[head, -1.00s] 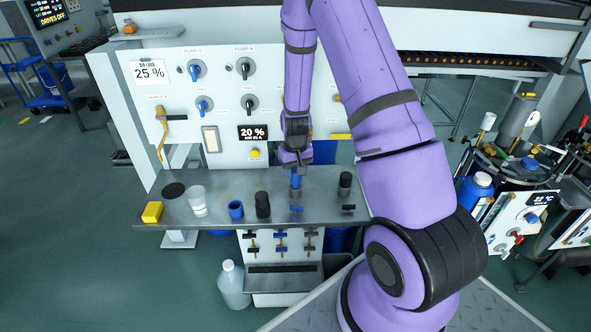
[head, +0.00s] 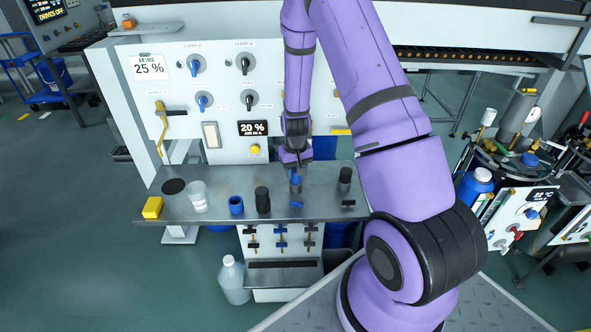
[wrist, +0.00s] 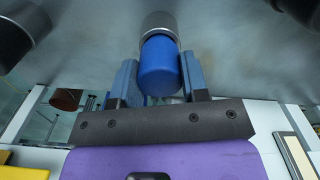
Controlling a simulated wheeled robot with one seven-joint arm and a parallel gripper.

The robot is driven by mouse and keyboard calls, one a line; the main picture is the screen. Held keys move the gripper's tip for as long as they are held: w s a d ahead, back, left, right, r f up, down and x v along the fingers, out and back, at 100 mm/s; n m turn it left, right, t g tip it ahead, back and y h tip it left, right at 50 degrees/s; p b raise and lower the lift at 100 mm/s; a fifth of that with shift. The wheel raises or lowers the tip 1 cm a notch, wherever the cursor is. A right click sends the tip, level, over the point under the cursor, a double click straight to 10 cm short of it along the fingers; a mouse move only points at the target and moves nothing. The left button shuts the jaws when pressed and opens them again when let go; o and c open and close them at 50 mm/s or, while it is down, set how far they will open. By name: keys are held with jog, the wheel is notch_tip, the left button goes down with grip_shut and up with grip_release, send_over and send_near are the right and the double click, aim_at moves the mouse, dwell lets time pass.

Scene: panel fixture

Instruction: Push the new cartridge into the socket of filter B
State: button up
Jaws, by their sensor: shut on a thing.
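The blue cartridge (head: 295,178) is upright between the fingers of my gripper (head: 296,170). Its lower end meets a grey metal socket (head: 296,189) on the steel bench. In the wrist view the blue cartridge (wrist: 158,66) is between the two fingers of my gripper (wrist: 159,80), with its far end at the mouth of the grey socket (wrist: 158,27). It appears partly inside; the exact depth is hard to tell. A blue lever (head: 296,205) lies in front of this socket. No readable label marks it as filter B.
A dark-topped cylinder (head: 345,180) stands to the right and a black one (head: 262,200) to the left. The panel (head: 215,110) rises behind the bench.

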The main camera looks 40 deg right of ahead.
jog(key=shift+f, duration=0.5)
jog(key=o, duration=1.1)
notch_tip(320, 180, up, 11)
jog(key=shift+f, duration=0.1)
